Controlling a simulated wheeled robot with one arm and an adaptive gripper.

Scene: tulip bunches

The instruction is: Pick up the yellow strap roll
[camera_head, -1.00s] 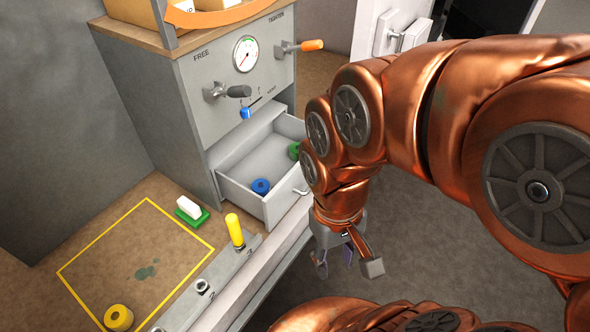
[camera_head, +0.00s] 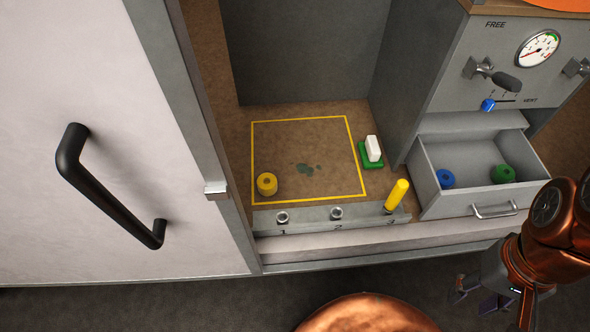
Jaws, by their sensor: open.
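The yellow strap roll (camera_head: 267,184) is a short round roll with a hole in its top. It sits at the front left corner inside the yellow-outlined square on the brown worktop. My gripper (camera_head: 476,301) is at the lower right, pointing down, open and empty. It is well to the right of the roll, in front of the cabinet and apart from it. Part of the gripper is dark and hard to make out against the floor.
A numbered rail (camera_head: 315,216) with a yellow peg (camera_head: 397,195) runs along the worktop's front edge. A green-based white block (camera_head: 373,150) stands right of the square. An open drawer (camera_head: 434,200) holds blue (camera_head: 446,178) and green (camera_head: 503,173) rolls. A white door (camera_head: 95,110) fills the left.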

